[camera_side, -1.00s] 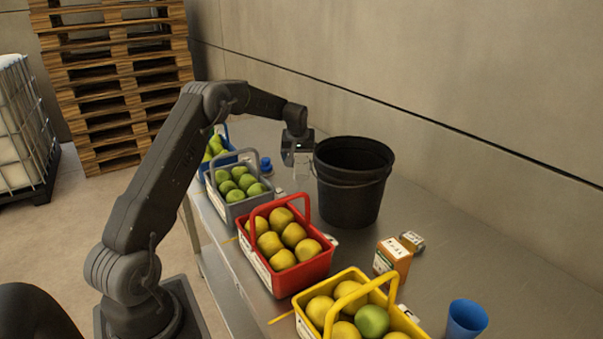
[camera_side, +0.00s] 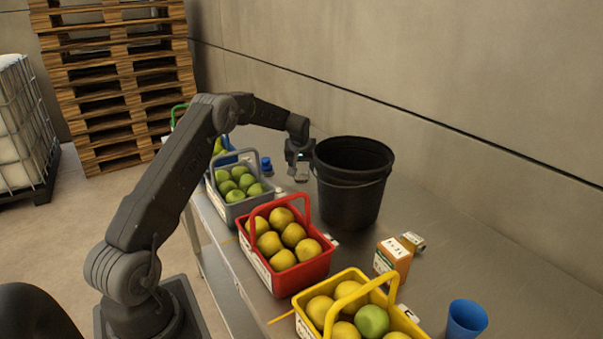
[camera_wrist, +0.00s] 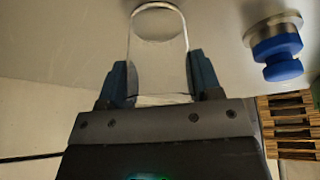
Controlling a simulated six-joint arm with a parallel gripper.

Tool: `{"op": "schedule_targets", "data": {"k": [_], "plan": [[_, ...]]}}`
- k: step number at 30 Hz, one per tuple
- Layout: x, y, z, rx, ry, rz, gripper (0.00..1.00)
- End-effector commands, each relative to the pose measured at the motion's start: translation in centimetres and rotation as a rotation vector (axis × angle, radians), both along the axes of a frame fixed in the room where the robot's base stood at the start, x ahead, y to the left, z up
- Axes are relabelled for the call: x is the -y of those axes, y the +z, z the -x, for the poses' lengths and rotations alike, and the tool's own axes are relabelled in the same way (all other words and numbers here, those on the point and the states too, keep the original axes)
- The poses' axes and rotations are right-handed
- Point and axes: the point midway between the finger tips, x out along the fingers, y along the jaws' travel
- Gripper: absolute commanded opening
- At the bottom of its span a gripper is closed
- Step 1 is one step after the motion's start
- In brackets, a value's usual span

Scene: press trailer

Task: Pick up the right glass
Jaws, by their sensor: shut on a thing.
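A clear glass (camera_wrist: 158,55) stands between the fingers of my gripper (camera_wrist: 160,85) in the wrist view. The two blue-grey fingertips press on its sides, so the gripper is shut on it. In the side view my gripper (camera_side: 300,165) is low over the metal table, just left of the black bucket, with only a small part of the glass (camera_side: 302,179) showing below it. I cannot tell whether the glass touches the table.
The black bucket (camera_side: 352,195) is close on the right. A blue knob (camera_wrist: 277,52) on a metal base is near the glass. Fruit baskets in grey (camera_side: 232,209), red (camera_side: 298,282) and yellow (camera_side: 400,322) line the front edge. A blue cup (camera_side: 467,318) stands at lower right.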

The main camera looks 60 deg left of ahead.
Motion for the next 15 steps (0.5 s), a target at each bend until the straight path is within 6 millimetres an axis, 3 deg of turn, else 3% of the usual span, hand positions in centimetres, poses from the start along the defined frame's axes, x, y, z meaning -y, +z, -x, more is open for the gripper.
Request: {"op": "schedule_targets", "data": {"k": [4, 11, 15], "plan": [[0.0, 0.0, 0.0, 0.0, 0.0, 0.0, 0.32], [0.0, 0.2, 0.0, 0.002, 0.0, -0.001, 0.32], [0.0, 1.6, -0.1, 0.003, 0.001, -0.002, 0.32]]}}
